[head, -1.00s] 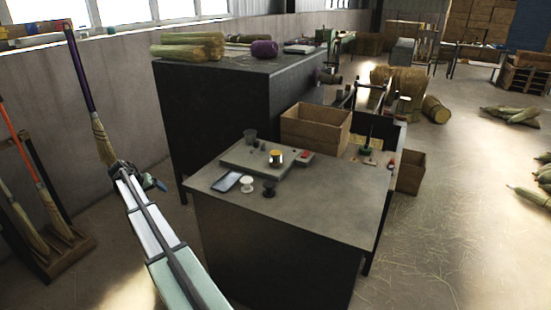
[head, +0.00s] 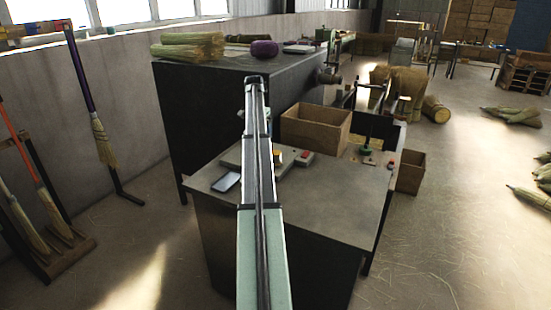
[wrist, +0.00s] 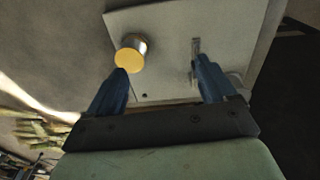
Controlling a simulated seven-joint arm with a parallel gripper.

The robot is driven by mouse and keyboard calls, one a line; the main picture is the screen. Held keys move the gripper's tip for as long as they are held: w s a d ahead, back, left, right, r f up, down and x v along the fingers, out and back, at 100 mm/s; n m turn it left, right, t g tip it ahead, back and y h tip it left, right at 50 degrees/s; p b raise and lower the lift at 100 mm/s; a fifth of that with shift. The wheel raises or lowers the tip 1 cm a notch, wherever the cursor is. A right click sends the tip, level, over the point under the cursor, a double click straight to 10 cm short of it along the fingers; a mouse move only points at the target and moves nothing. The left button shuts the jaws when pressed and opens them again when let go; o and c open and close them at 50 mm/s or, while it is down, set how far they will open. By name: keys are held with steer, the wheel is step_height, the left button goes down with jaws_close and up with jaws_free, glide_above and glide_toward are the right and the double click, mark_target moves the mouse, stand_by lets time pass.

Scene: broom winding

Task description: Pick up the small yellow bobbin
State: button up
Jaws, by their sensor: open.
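The small yellow bobbin (wrist: 130,60) shows in the wrist view, with a yellow round end and a silvery body. It stands on a light grey plate (wrist: 165,20). My gripper (wrist: 163,67) is open and empty. Its left fingertip is close to the bobbin in the picture, and the bobbin lies left of the gap between the fingers. I cannot tell whether they touch. In the head view a bit of the bobbin (head: 278,155) shows just right of my arm, on the grey plate (head: 291,167). My gripper's fingers cannot be made out there.
The bench (head: 330,215) holds a dark phone (head: 226,181) left of my arm and a red button box (head: 304,156) right of the bobbin. A wooden box (head: 316,130) stands behind. The bench's right front is clear. A broom (head: 102,143) hangs at the left wall.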

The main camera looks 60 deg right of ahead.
step_height(320, 180, up, 2)
glide_above(275, 152)
steer(key=shift+m+y, duration=0.4)
step_height(275, 152, down, 8)
steer(key=shift+a+f, duration=0.15)
steer(key=shift+s+f, duration=0.15)
steer(key=shift+f, duration=2.55)
steer(key=c, duration=1.1)
steer(key=shift+r, duration=0.1)
